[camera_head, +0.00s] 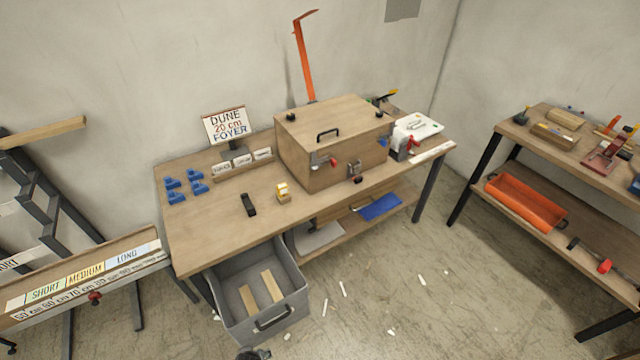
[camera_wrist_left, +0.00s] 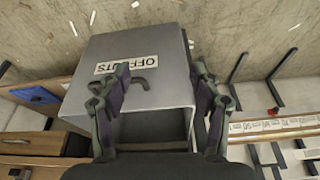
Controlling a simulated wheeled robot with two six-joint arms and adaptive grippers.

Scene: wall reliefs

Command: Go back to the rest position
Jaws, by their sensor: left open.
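My left gripper (camera_wrist_left: 159,70) is open, with its two dark fingers spread apart and nothing between them. In the left wrist view the grey bin (camera_wrist_left: 165,55), with a white label and a handle, shows behind and between the fingers. I cannot tell if they touch it. In the head view the bin (camera_head: 294,300) is below the front edge of the workbench (camera_head: 215,238) and holds two wooden strips (camera_head: 260,290). A small dark part, probably mine, shows at the bottom edge of the head view. My right gripper is not in view.
A wooden box (camera_head: 330,130) stands on the workbench near blue blocks (camera_head: 186,186) and a sign (camera_head: 225,126). A length-marked rack (camera_head: 85,280) is at the left. A shelf table with an orange tray (camera_head: 525,203) is at the right. White scraps lie on the open floor (camera_head: 390,290).

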